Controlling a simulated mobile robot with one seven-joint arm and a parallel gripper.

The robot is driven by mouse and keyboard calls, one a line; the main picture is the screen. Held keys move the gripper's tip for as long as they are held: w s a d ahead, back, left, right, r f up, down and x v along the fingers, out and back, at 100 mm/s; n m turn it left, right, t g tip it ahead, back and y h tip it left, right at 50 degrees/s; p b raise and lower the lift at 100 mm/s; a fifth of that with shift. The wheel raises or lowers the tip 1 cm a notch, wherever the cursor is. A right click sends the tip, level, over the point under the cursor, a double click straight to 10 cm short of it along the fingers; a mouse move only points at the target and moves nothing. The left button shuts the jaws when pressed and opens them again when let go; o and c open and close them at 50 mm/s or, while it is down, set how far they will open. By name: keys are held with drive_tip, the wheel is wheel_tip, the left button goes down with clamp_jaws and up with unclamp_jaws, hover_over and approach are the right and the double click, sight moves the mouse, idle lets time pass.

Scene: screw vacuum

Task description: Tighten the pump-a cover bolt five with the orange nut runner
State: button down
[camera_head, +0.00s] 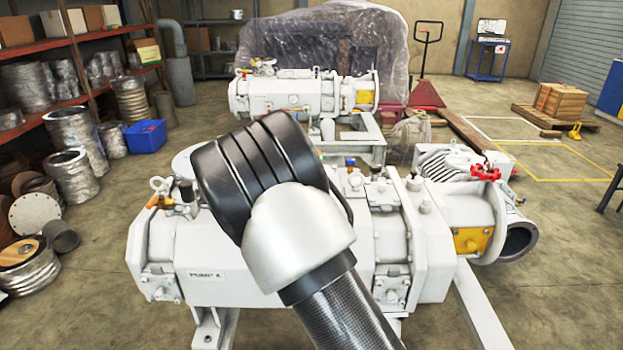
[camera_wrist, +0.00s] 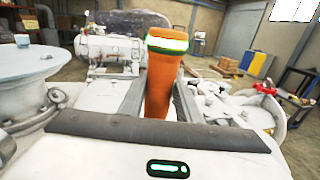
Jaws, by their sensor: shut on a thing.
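The orange nut runner (camera_wrist: 163,82) stands upright in the middle of the wrist view, with a white and green band near its top. My gripper (camera_wrist: 158,100) is shut on it, with a dark finger on each side. Its lower end is hidden behind my gripper's body. Pump A (camera_head: 222,290) is the large white machine at the front of the head view, with a label ending in A. My arm covers its middle there, hiding my gripper and the nut runner. I cannot pick out cover bolt five or tell whether the tool touches a bolt.
A second white pump (camera_head: 290,95) stands behind, before a plastic-wrapped load (camera_head: 325,45). A red handwheel (camera_head: 485,172) and valve fittings (camera_head: 160,190) stick up from the front pump. Shelves and metal parts line the left.

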drive_tip(key=shift+f+b, duration=0.45)
drive_tip(key=shift+f, duration=0.05)
idle(0.4)
drive_tip(key=c, duration=1.8)
unclamp_jaws()
clamp_jaws()
